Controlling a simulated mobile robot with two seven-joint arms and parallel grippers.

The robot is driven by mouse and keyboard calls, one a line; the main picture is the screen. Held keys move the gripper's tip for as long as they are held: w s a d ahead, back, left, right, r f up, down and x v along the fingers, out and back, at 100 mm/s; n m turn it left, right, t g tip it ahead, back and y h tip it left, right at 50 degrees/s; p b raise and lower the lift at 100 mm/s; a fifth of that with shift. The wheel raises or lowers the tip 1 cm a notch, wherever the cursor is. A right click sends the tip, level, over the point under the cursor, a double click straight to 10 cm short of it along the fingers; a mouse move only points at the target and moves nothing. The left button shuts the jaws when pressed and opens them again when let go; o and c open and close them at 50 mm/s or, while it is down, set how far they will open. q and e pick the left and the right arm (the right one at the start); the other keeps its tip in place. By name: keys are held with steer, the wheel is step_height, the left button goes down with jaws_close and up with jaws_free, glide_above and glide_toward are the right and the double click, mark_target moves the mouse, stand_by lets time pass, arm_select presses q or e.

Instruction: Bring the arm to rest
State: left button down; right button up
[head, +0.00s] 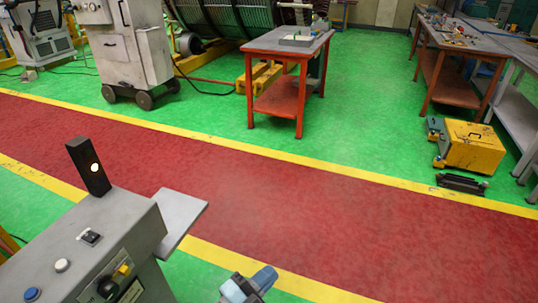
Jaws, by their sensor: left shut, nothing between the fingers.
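My left gripper (250,284) shows at the bottom edge of the head view, right of the grey control console (115,235). It is a small grey and blue shape cut off by the frame's lower edge. It is shut and holds nothing. It appears apart from the console, over the green floor and yellow line. My right gripper is not in view.
The console has buttons, a knob and a flat side plate (180,217). A red walkway (290,197) beyond is clear. Past it stand a red table (290,43), a wheeled grey cabinet (125,45), a yellow box (469,147) and long workbenches (455,90).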

arm_select(q)
steer(key=s+a+f+n+g+y, duration=0.2)
steer(key=s+a+f+n+y, duration=0.4)
steer(key=a+f+n, duration=0.25)
steer(key=s+a+f+n+g+y, duration=0.2)
steer(key=s+a+f+n+y, duration=0.45)
steer(key=a+n, duration=0.35)
step_height(320, 180, up, 13)
steer(key=t+p, duration=0.1)
steer(key=p, duration=1.4)
steer(key=shift+a+m+h, duration=0.35)
steer(key=shift+m, duration=0.1)
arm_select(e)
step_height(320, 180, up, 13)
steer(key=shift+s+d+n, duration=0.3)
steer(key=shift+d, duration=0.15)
arm_select(q)
steer(key=shift+s+r, duration=0.1)
